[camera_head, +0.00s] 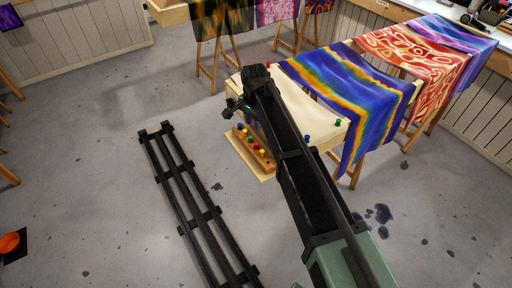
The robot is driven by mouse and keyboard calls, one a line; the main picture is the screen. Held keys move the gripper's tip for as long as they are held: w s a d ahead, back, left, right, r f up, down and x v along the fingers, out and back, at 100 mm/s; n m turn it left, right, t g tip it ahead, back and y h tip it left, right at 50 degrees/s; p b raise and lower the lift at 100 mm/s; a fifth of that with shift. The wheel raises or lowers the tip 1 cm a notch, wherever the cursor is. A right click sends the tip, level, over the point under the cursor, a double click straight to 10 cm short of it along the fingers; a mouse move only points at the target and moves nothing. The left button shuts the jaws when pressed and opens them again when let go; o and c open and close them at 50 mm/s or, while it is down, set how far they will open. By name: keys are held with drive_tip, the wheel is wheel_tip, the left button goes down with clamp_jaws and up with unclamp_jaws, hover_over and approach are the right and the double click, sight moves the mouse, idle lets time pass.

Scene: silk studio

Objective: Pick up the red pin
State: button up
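A small wooden rack (258,163) holds a row of small coloured pins at the near left side of a pale wooden table. Another small red spot (268,65) shows at the table's far edge, possibly a pin head. My gripper (234,107) hangs just above and beyond the rack, apart from the pins. It is small and dark here, so its opening is unclear. My arm crosses the table and hides part of its surface and the rack's right side.
A red patterned cloth (410,55) hangs behind. A dark rail (185,185) runs along the floor at left. An orange bowl (10,242) lies far left.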

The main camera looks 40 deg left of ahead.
sight(256, 144)
drive_tip(key=f+b, duration=1.1)
drive_tip(key=shift+w+d+f, duration=0.15)
drive_tip(key=shift+d, duration=0.05)
drive_tip(key=shift+r, duration=0.2)
drive_tip(key=shift+c, duration=0.2)
clamp_jaws()
